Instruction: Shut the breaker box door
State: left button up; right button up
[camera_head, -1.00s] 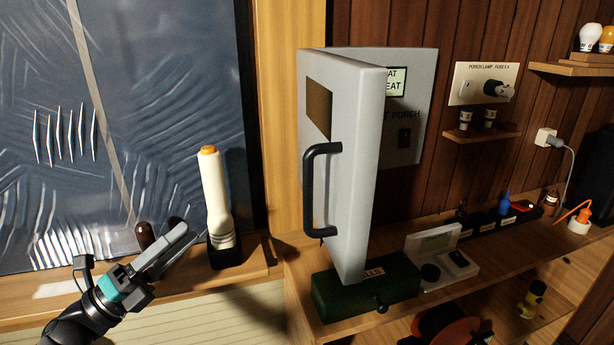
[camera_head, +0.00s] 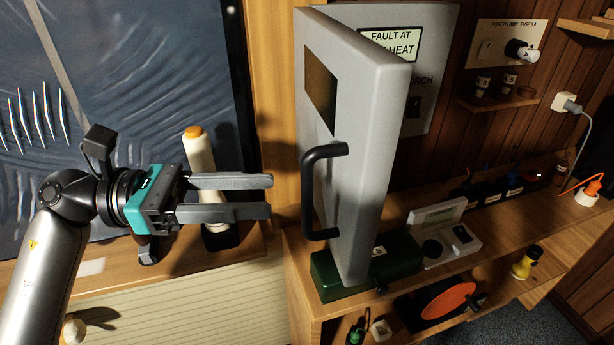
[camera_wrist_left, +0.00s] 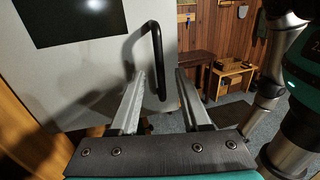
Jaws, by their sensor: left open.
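The grey breaker box door (camera_head: 362,185) stands swung open toward me in the head view, with a dark window (camera_head: 321,90) and a black bar handle (camera_head: 309,195) on its face. The box (camera_head: 440,30) behind it is partly hidden by the door; a label on it reads "FAULT AT". My left gripper (camera_head: 272,197) is open and empty, to the left of the door and apart from the handle, its fingers pointing at it. In the left wrist view the handle (camera_wrist_left: 157,55) rises ahead, just beyond the fingertips (camera_wrist_left: 160,80). My right gripper is not in the head view.
A green box (camera_head: 325,278) sits on the shelf under the door. A white cylinder with an orange top (camera_head: 198,155) stands behind my left gripper. A small grey device (camera_head: 440,235) and several bottles line the shelf on the right.

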pick_arm(q)
jog(key=p, duration=0.2)
send_over(307, 235)
jog(key=shift+w, duration=0.35)
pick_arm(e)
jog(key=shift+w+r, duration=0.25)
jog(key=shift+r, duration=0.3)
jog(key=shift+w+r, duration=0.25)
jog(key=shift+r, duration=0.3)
pick_arm(q)
grip_shut()
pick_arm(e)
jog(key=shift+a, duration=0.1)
